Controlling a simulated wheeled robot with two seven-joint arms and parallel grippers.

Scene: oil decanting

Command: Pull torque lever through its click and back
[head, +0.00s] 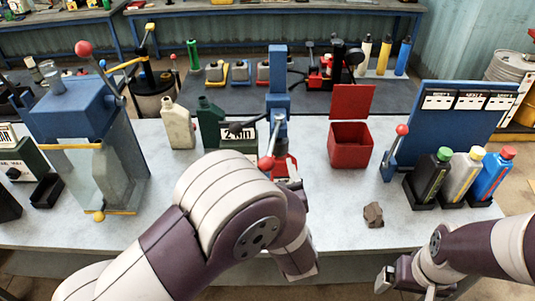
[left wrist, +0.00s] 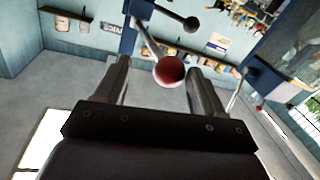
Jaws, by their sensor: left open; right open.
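The torque lever is a thin grey rod with a red ball knob (head: 266,163), hanging from a blue post (head: 278,75) at the middle of the bench. In the left wrist view the red knob (left wrist: 170,71) shows between the two fingers of my left gripper (left wrist: 158,68). The fingers are apart, with gaps visible beside the knob; I cannot tell whether it lies fully between them in depth. In the head view my left forearm and wrist hide most of that gripper. My right gripper (head: 384,280) is open and empty, low in front of the bench edge.
A dark lever with a black knob (left wrist: 190,24) is on the same post. A red open bin (head: 350,146), a brown lump (head: 373,214) and several bottles (head: 462,175) stand to the right. A green can (head: 222,127) stands behind my left arm. The bench front right of that arm is mostly clear.

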